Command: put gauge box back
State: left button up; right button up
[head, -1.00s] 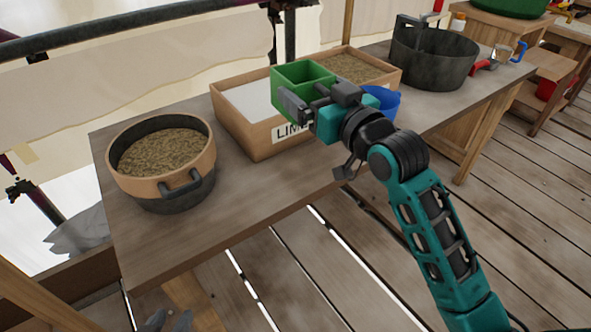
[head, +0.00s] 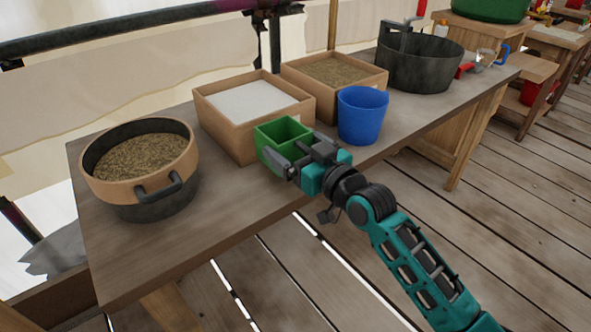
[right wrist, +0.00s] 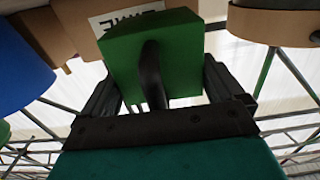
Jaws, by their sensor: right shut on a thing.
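The gauge box is a small open-topped green box (head: 282,132). My right gripper (head: 294,160) is shut on it, near the front edge of the table, in front of the box of white lime. In the right wrist view the green box (right wrist: 152,60) sits between the two fingers, with a dark curved handle on its near side. I cannot tell whether its underside touches the table. My left gripper is not in view.
The lime box (head: 228,148) and a box of sand (head: 300,83) stand behind. A blue bucket (head: 362,116) is close on the right, a round sieve pan (head: 140,192) on the left. The table (head: 235,205) is bare at front left.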

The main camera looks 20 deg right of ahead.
jog(key=shift+f+b, duration=0.75)
jog(key=shift+f, duration=1.35)
jog(key=shift+f, duration=0.15)
jog(key=o, duration=0.8)
jog(key=shift+c, duration=0.2)
jog(key=shift+s, duration=0.1)
jog(key=p+v, duration=0.2)
jog(key=v, duration=1)
jog(key=s+a+f+g+h, duration=0.1)
jog(key=s+a+f+g, duration=0.1)
jog(key=s+f, duration=0.3)
jog(key=s+a+f+m+g+h, duration=0.1)
jog(key=s+a+f+g+h, duration=0.1)
jog(key=f, duration=0.8)
jog(key=s+a+g, duration=0.1)
jog(key=s+g, duration=0.1)
jog(key=s, duration=0.1)
jog(key=shift+s+a, duration=0.15)
jog(key=shift+s, duration=0.1)
